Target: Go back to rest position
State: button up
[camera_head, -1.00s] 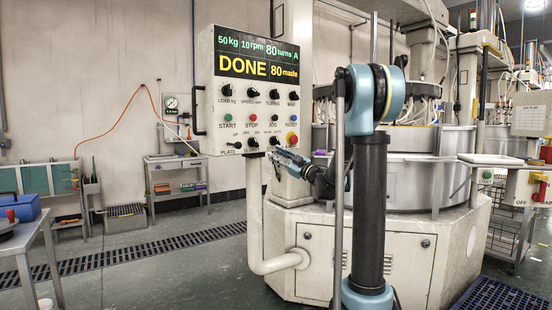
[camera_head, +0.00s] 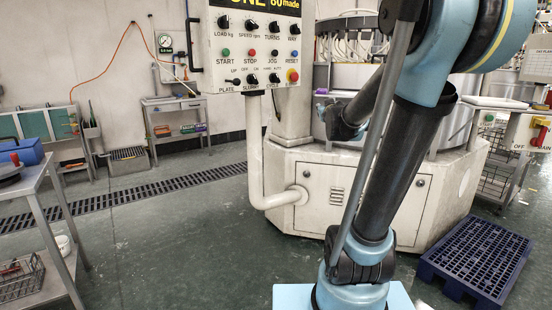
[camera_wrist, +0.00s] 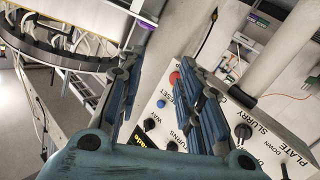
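My gripper (camera_wrist: 157,75) shows in the wrist view with its two blue-grey fingers apart and nothing between them. The control panel (camera_wrist: 150,108) lies behind the fingers, tilted in that view, with a red button, a blue RESET button and black knobs. In the head view the white control panel (camera_head: 262,45) hangs at top centre, its display cut by the top edge. My arm rises at the right, bent, and covers part of the machine (camera_head: 330,185).
A blue pallet (camera_head: 478,255) lies on the floor at the right. A metal table (camera_head: 40,200) with a blue box stands at the left. A small bench (camera_head: 175,100) is against the wall. The floor (camera_head: 150,240) between is clear. A white pipe (camera_head: 257,170) runs down from the panel.

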jog(key=s+f+g, duration=0.5)
jog(key=s+f, duration=0.4)
jog(key=s, duration=0.3)
jog(key=s+a+f+m+g, duration=0.1)
jog(key=s+f+g, duration=0.4)
jog(key=s+f, duration=0.5)
jog(key=s+f+m+g+y, duration=0.1)
jog(key=s+f+g, duration=0.4)
jog(key=s+f, duration=0.5)
jog(key=s, duration=0.6)
jog(key=shift+a, duration=0.2)
jog(key=shift+s, duration=0.1)
